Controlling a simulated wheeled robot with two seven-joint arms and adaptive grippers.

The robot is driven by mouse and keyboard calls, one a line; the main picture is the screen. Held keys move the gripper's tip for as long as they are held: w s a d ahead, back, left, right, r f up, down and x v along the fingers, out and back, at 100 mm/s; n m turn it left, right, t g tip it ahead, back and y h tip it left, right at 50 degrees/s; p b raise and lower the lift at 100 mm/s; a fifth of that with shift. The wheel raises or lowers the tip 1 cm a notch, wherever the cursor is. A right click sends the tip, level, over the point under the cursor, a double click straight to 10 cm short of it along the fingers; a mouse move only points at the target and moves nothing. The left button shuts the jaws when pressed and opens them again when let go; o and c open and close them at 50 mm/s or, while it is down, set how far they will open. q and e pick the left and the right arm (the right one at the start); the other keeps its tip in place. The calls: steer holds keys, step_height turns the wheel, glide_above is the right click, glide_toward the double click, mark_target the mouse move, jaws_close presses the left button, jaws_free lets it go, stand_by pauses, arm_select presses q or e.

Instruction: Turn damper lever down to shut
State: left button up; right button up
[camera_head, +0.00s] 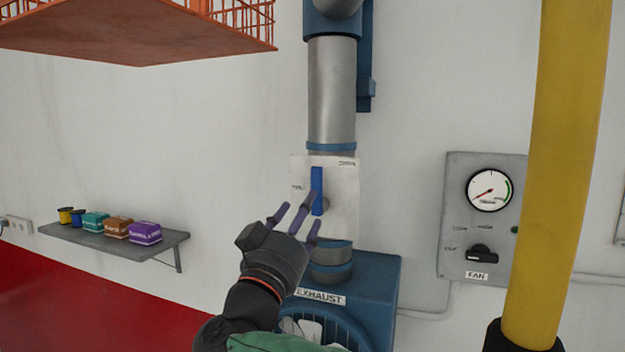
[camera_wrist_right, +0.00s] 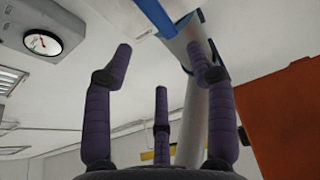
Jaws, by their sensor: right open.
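The blue damper lever (camera_head: 317,178) stands upright on a pale plate (camera_head: 345,180) fixed to the grey exhaust duct. My right gripper (camera_head: 298,211) is open, with its purple fingers spread in front of the plate's lower left. One finger overlaps the lever's lower part in the head view; I cannot tell whether it touches. In the right wrist view the open fingers (camera_wrist_right: 160,75) have nothing between them, and a blue bar (camera_wrist_right: 155,15), apparently the lever, shows at the top beyond the fingertips. The small lettering on the plate is too blurred to read. My left gripper is not in view.
A blue exhaust unit (camera_head: 375,285) stands below the duct (camera_head: 332,95). A fan panel (camera_head: 455,205) with gauge and knob is at right. A yellow post (camera_head: 560,170) stands in the right foreground. A shelf (camera_head: 175,243) with small boxes is at left, an orange rack (camera_head: 140,45) above.

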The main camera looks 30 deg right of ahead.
mark_target(319, 181)
steer(key=p+x, duration=0.4)
steer(key=x, duration=0.4)
steer(key=shift+w+d, duration=0.1)
steer(key=shift+w, duration=0.15)
steer(key=shift+w+d+r, duration=0.2)
steer(key=shift+w+d, duration=0.2)
steer(key=shift+w, duration=0.05)
steer(key=shift+c, duration=0.3)
jaws_close()
